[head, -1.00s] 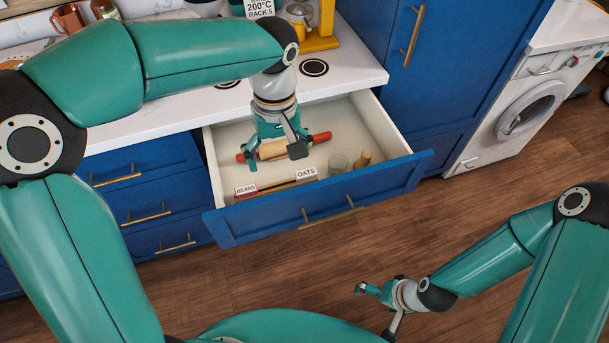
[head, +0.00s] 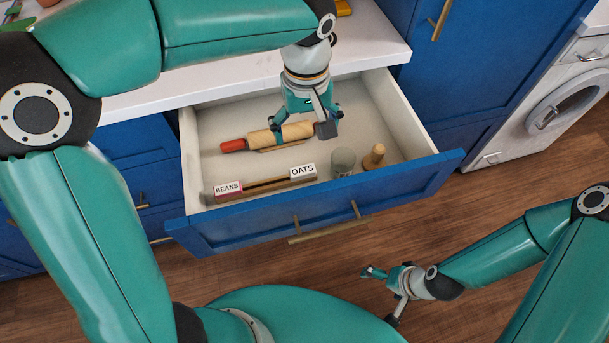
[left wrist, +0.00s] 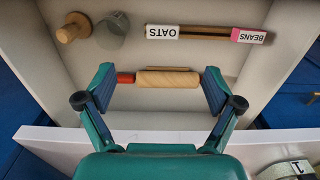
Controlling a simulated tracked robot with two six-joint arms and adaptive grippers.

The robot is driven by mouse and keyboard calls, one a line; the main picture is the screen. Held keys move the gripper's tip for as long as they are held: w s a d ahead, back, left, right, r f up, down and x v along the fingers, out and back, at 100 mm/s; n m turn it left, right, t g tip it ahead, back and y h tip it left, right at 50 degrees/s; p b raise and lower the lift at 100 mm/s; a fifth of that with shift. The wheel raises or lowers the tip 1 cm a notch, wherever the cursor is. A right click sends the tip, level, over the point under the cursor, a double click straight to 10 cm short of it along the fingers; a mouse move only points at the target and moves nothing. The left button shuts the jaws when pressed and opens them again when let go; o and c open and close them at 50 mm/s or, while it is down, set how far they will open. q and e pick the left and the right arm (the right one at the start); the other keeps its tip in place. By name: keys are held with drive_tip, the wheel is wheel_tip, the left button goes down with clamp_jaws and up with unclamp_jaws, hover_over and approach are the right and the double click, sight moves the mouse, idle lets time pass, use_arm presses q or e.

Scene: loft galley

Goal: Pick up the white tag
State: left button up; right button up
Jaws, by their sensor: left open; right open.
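Two lettered tags show in the open drawer. The white tag lettered OATS (head: 303,171) shows upside down in the left wrist view (left wrist: 161,32). A white tag lettered BEANS (head: 228,188) has a pink-red edge, clearer in the left wrist view (left wrist: 248,37). Both are at the ends of a thin brown strip (head: 262,183) near the drawer front. My left gripper (head: 303,126) is open above a rolling pin (head: 268,137), behind the tags; its fingers (left wrist: 158,82) hold nothing. My right gripper (head: 380,295) is open and empty, low outside the drawer.
A glass (head: 342,161) and a wooden peg-like piece (head: 374,157) stand right of the OATS tag. The drawer's blue front (head: 250,228) and pale side walls bound the space. A white counter (head: 150,100) lies behind the drawer. Open wooden floor lies in front.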

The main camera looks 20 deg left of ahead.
use_arm(q)
hover_over(303, 172)
wheel_tip(303, 172, down, 10)
drive_tip(key=shift+s+r+b, duration=0.1)
drive_tip(key=shift+r+b, duration=0.1)
drive_tip(key=shift+b, duration=0.15)
drive_tip(key=shift+f, duration=2.95)
drive_tip(key=c, duration=1)
drive_tip(key=shift+c, duration=0.2)
wheel_tip(303, 172, up, 20)
drive_tip(key=p, duration=0.1)
drive_tip(key=shift+p, duration=0.4)
